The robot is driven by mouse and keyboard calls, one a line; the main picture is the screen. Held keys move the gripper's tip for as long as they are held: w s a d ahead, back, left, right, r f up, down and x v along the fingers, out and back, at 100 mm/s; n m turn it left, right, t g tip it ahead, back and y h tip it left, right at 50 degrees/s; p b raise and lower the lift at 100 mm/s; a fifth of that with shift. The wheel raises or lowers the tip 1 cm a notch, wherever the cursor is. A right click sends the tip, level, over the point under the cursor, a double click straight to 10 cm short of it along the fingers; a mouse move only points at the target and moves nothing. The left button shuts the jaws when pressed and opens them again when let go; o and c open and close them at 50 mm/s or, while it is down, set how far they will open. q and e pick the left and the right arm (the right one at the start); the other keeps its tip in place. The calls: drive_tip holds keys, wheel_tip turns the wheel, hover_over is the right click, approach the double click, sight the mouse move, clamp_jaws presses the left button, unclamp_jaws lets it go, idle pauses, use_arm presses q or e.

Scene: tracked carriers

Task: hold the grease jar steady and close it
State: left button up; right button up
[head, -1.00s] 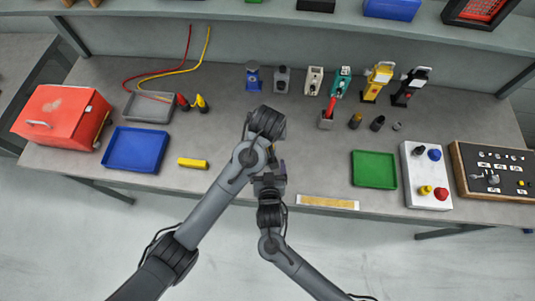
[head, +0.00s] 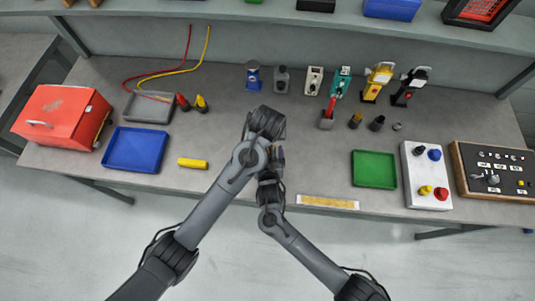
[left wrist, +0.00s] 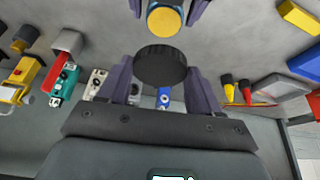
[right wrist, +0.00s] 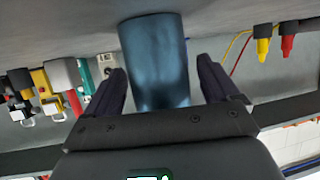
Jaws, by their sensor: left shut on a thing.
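The grease jar is a blue-grey cylinder (right wrist: 155,50) in the right wrist view. In the left wrist view its open top shows yellow grease (left wrist: 163,20). A black round lid (left wrist: 160,64) sits between the fingers of my left gripper (left wrist: 160,78), which is shut on it, apart from the jar. My right gripper (right wrist: 162,72) is open with its fingers on both sides of the jar; a gap shows beside it. In the head view my arms hide the jar and lid.
A blue tray (head: 135,168) and yellow block (head: 193,163) lie left of my arms. A green tray (head: 374,182) and white button box (head: 426,185) stand right. Several bottles and tools line the back. A yellow strip (head: 328,202) lies at the front edge.

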drive_tip(key=c, duration=1.4)
use_arm(q)
drive_tip(key=shift+s+f, duration=0.15)
drive_tip(key=shift+f, duration=2.35)
drive_tip(key=shift+f, duration=0.9)
drive_tip(key=shift+f, duration=0.6)
use_arm(e)
clamp_jaws()
use_arm(q)
drive_tip(key=m+h, duration=0.1)
drive_tip(key=m, duration=0.2)
drive_tip(key=shift+a, duration=0.15)
